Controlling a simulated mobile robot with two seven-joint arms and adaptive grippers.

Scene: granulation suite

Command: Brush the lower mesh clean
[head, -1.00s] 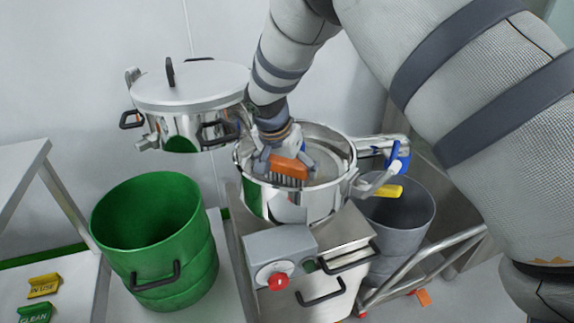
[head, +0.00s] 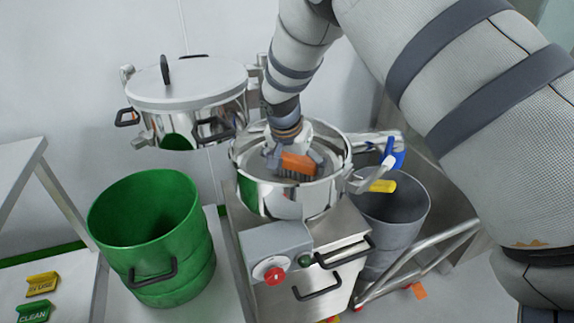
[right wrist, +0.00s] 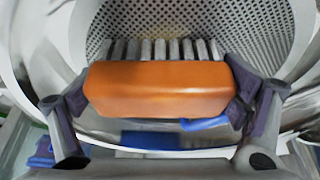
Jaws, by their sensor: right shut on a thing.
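My right gripper (head: 296,166) is shut on an orange brush (head: 298,162) and holds it inside the open steel bowl. In the right wrist view the brush (right wrist: 158,88) lies between both fingers, and its grey bristles point to the perforated lower mesh (right wrist: 235,40). The mesh fills the bottom of the round housing (head: 268,195). I cannot tell for sure whether the bristle tips touch the mesh. The near part of the mesh is hidden by the brush and gripper. My left gripper is not in view.
A lidded steel upper vessel (head: 190,88) stands swung aside at the left. A green bin (head: 150,235) is at front left, a grey bin (head: 400,215) at right. A control box (head: 262,248) with a red knob is in front.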

